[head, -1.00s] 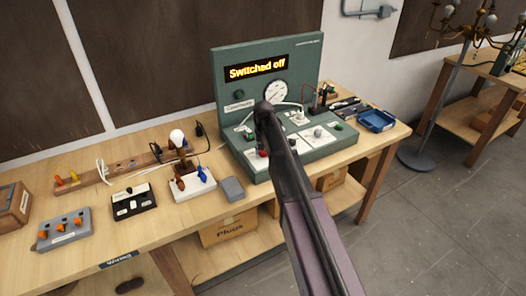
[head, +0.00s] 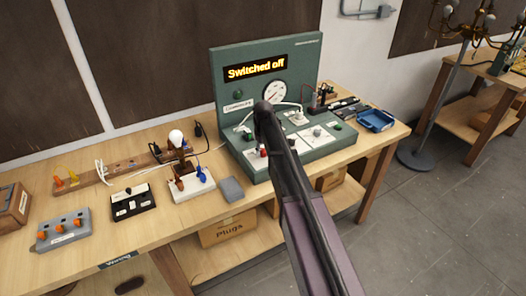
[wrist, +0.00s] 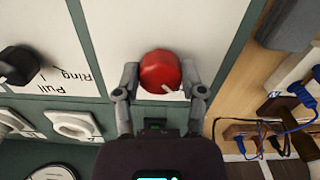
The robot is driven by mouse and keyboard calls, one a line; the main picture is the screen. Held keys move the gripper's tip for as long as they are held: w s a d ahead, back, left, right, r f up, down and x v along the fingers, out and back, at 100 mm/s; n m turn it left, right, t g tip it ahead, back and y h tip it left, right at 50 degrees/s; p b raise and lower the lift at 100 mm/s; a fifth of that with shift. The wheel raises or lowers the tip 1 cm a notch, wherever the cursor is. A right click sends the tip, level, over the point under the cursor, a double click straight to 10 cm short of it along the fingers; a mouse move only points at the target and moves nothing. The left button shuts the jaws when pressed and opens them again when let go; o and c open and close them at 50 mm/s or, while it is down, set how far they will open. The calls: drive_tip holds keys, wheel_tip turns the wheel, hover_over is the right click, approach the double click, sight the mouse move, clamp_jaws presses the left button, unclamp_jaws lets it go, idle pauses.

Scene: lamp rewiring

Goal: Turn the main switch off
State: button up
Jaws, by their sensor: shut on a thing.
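The green test panel (head: 228,68) stands on the bench, and its display (head: 255,68) reads "Switched off". A red round knob (wrist: 160,72) with a pale pointer mark sits on a white plate of the panel, taken to be the main switch. My gripper (wrist: 162,78) has one finger on each side of this knob and is shut on it. In the head view the red knob (head: 263,153) shows just left of my dark arm, which hides most of the gripper and part of the panel's deck.
A black knob (wrist: 17,64) beside a "Pull Ring" label and a white socket (wrist: 73,124) are near the gripper. Left of the panel are a grey block (head: 231,190), a white board (head: 192,184) with a bulb, and a black switch box (head: 133,202). A blue tray (head: 376,121) lies right.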

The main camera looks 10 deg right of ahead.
drive_tip(key=shift+s, duration=0.15)
drive_tip(key=o, duration=1.1)
drive_tip(key=shift+o, duration=0.2)
drive_tip(key=shift+m, duration=0.4)
